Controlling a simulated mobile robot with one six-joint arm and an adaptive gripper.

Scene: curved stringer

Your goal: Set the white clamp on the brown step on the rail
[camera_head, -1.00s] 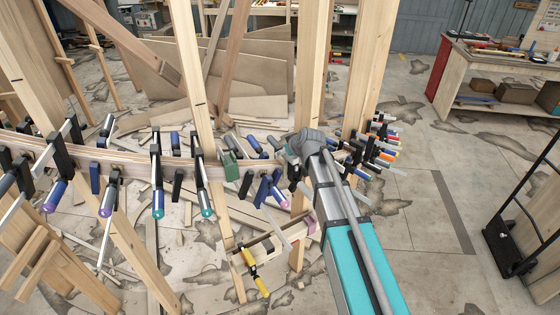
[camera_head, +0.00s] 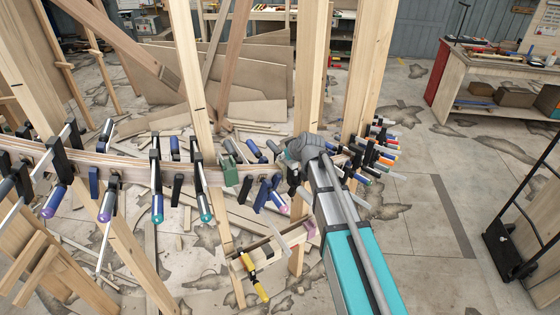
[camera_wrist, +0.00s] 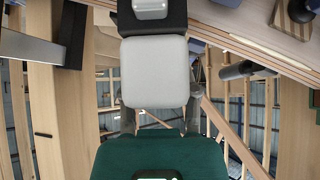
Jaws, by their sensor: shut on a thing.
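My gripper (camera_head: 293,176) is at the end of my arm, beside the right part of the laminated rail (camera_head: 130,170). Its fingers are mostly hidden behind my wrist in the head view. In the wrist view, a pale grey-white block (camera_wrist: 155,72), which looks like part of the white clamp, sits below a black part. My gripper is shut on it. A dark green piece (camera_wrist: 160,158) fills the bottom of that view; I cannot tell what it belongs to. I cannot make out the brown step for certain in either view.
Upright posts (camera_head: 308,90) rise close behind. More clamps (camera_head: 380,150) crowd the right. A yellow clamp (camera_head: 254,277) hangs below.

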